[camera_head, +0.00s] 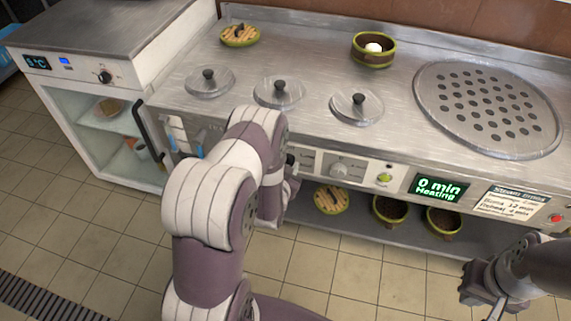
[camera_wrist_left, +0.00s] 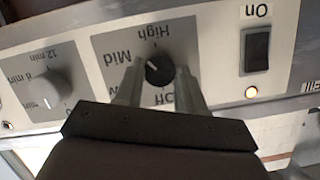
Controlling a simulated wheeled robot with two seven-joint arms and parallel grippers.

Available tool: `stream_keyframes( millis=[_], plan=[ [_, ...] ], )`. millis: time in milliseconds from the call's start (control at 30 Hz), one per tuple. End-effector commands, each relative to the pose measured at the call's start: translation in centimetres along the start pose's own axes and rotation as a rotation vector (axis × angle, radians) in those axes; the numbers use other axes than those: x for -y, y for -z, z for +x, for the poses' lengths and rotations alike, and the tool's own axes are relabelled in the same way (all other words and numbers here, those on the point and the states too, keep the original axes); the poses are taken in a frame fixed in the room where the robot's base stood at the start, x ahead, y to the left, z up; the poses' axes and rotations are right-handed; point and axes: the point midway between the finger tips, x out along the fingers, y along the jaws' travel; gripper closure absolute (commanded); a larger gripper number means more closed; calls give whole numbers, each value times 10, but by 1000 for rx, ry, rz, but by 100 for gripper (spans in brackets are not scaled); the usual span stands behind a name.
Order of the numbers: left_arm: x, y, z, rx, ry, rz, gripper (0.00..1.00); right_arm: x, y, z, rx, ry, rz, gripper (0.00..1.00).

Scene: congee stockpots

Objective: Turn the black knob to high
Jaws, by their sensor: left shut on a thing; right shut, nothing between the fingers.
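The black knob (camera_wrist_left: 159,70) is on the front panel in the left wrist view, with a small white mark pointing up and left, between the words Mid and High. The Off label (camera_wrist_left: 166,99) is partly covered, and the low label is mostly hidden. My left gripper (camera_wrist_left: 157,78) is shut on the knob, one finger on each side. In the head view my left gripper (camera_head: 289,172) is at the panel, and my arm hides much of it. My right gripper (camera_head: 487,297) is shut and empty at the lower right, away from the panel.
A grey timer knob (camera_wrist_left: 42,88) and a black rocker switch (camera_wrist_left: 257,49) with a lit amber lamp flank the knob. The display (camera_head: 440,188) reads 0 min, Heating. Bowls (camera_head: 390,209) stand on the shelf below. Lidded pots (camera_head: 279,92) are set in the counter.

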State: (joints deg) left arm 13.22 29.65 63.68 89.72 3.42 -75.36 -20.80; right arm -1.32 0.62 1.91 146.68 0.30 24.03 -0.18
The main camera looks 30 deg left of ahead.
Motion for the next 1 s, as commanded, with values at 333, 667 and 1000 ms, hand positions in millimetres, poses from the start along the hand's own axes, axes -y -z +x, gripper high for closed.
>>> stream_keyframes(
  millis=[333,667,1000],
  plan=[
    [-4,0,0,15,93,301,92,0,0,1,0,0,0,100],
    [-5,0,1,28,162,511,92,0,0,3,0,0,0,100],
    [-5,0,1,33,192,606,92,0,0,4,0,0,0,100]
  ],
)
